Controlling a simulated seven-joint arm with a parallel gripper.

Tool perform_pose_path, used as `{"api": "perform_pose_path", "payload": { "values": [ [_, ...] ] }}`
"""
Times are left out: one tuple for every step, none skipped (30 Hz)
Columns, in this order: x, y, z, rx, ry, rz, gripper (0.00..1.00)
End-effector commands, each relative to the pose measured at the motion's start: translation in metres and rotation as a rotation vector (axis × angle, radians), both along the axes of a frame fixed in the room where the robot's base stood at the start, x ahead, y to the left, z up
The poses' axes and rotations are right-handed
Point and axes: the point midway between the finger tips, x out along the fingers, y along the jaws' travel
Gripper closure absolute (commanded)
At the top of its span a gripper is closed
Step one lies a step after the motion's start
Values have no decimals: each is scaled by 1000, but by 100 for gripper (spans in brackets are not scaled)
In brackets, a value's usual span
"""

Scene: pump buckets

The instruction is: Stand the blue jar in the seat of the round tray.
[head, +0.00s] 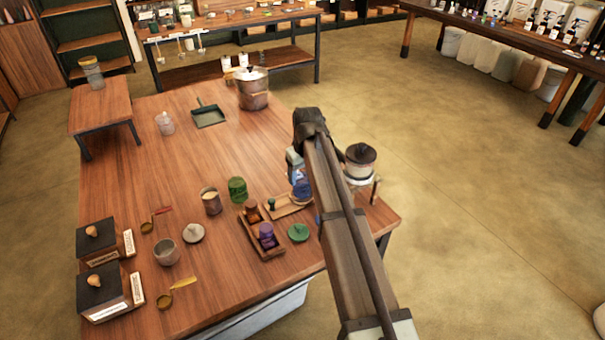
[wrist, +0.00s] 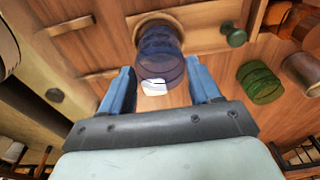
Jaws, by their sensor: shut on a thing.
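The blue jar (head: 301,187) is translucent and partly hidden by my arm in the head view. In the wrist view the blue jar (wrist: 160,45) lies between my blue fingers, with a white label on its near side. My gripper (wrist: 160,72) is shut on it; the head view mostly hides the fingers. A wooden tray (head: 284,212) lies beneath and beside the jar. Its rounded wooden rim (wrist: 138,20) shows around the jar's far end in the wrist view. I cannot tell whether the jar's base rests in the seat or is just above it.
A small green knobbed piece (head: 271,203) is at the tray's left. A green jar (head: 237,189) and a tray with an amber and a purple jar (head: 267,235) stand left. A green disc (head: 298,232) lies in front. A dark-lidded pot (head: 360,161) stands right of my arm.

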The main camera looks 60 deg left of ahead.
Motion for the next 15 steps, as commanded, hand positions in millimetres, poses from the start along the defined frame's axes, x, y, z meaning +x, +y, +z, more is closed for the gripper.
{"api": "perform_pose_path", "payload": {
  "values": [
    [0,0,0,0,0,0,64],
    [0,0,-1,0,0,0,64],
    [0,0,-2,0,0,0,64],
    [0,0,-2,0,0,0,64],
    [0,0,-3,0,0,0,64],
    [0,0,-4,0,0,0,64],
    [0,0,-5,0,0,0,64],
    [0,0,-5,0,0,0,64],
    [0,0,-6,0,0,0,64],
    [0,0,-7,0,0,0,64],
    [0,0,-8,0,0,0,64],
    [0,0,-9,0,0,0,64],
    [0,0,-9,0,0,0,64],
    [0,0,-10,0,0,0,64],
    [0,0,-11,0,0,0,64]
  ]
}}
